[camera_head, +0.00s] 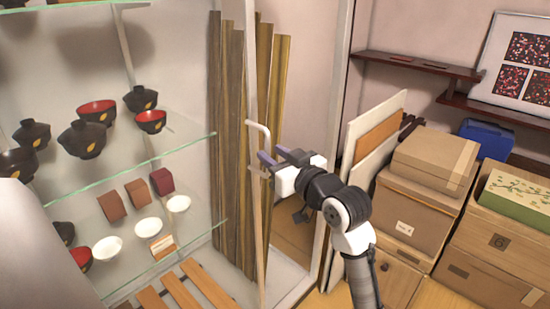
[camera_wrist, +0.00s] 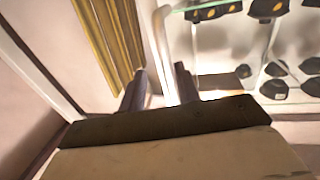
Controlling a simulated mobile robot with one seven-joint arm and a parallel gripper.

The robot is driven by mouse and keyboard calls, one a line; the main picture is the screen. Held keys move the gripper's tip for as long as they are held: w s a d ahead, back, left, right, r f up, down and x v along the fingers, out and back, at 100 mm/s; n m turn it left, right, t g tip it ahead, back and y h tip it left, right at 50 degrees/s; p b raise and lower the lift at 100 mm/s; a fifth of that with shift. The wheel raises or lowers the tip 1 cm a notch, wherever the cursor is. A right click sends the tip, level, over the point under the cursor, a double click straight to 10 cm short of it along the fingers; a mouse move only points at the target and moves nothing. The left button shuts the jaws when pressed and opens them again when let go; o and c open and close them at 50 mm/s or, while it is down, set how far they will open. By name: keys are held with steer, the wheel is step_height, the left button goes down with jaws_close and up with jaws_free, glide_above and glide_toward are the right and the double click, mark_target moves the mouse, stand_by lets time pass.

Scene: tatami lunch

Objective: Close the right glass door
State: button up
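The glass door shows as a narrow pale upright frame (camera_head: 256,215) in front of the cabinet. A white bar handle (camera_head: 268,137) sticks out from it. My gripper (camera_head: 273,156) is at the lower part of the handle, pointing left toward the door edge. In the wrist view the two dark fingers (camera_wrist: 160,86) stand apart. The pale handle (camera_wrist: 160,38) rises between or just beyond them. Contact with the handle cannot be told. The clear pane is hard to see, so the door's exact angle is unclear.
Glass shelves (camera_head: 165,154) hold dark bowls, white cups and small boxes on the left. Tall wooden planks (camera_head: 228,130) stand behind the door frame. A white post (camera_head: 336,130) is right of the door. Cardboard boxes (camera_head: 425,190) crowd the right side near my arm.

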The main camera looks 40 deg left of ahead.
steer(key=shift+d, duration=0.1)
steer(key=shift+s+r, duration=0.1)
steer(key=shift+s, duration=0.05)
steer(key=c, duration=0.4)
steer(key=shift+s+d+r+n+b, duration=0.1)
steer(key=shift+s+d+n+b, duration=0.1)
steer(key=shift+n+b, duration=0.35)
steer(key=shift+c, duration=1.2)
steer(key=shift+s+d+r+n, duration=0.2)
steer(key=shift+s+n, duration=0.1)
steer(key=shift+n, duration=0.55)
jaws_close()
steer(key=s+d+r+n+b, duration=0.4)
steer(key=s+d+n+b, duration=0.4)
steer(key=n, duration=0.9)
steer(key=w+a+t+p, duration=0.1)
steer(key=w+a+p, duration=0.5)
steer(key=a+p, duration=0.3)
steer(key=shift+a+r+p, duration=0.35)
steer(key=shift+a+p, duration=0.05)
steer(key=shift+a, duration=0.2)
